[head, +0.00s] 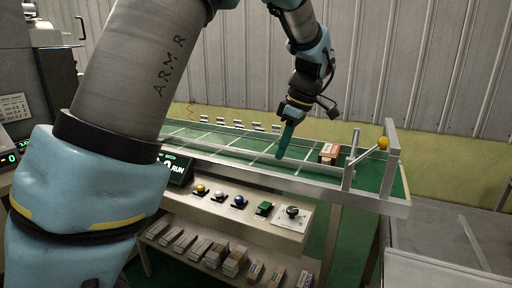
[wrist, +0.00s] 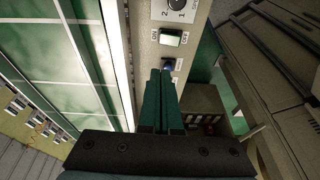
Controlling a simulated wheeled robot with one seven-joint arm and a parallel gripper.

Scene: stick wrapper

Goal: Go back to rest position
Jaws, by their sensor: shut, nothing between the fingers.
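My gripper (head: 284,142) points down in front of the green conveyor belt (head: 240,144) in the head view, near its middle right. Its long teal fingers are together with nothing held. In the wrist view my gripper (wrist: 161,75) shows shut, its fingertips over the control panel (wrist: 144,60). A blue button (wrist: 168,64) lies just past the tips, partly hidden by them. The green button (wrist: 171,38) is farther up, with a black knob (wrist: 180,8) beyond it.
A small box (head: 329,152) sits on the belt's right part. A yellow ball (head: 383,143) tops a rod by the metal frame. Below, a shelf (head: 200,262) holds several small boxes. The panel carries yellow (head: 201,189) and white (head: 219,194) buttons. A corrugated wall (head: 420,80) stands behind.

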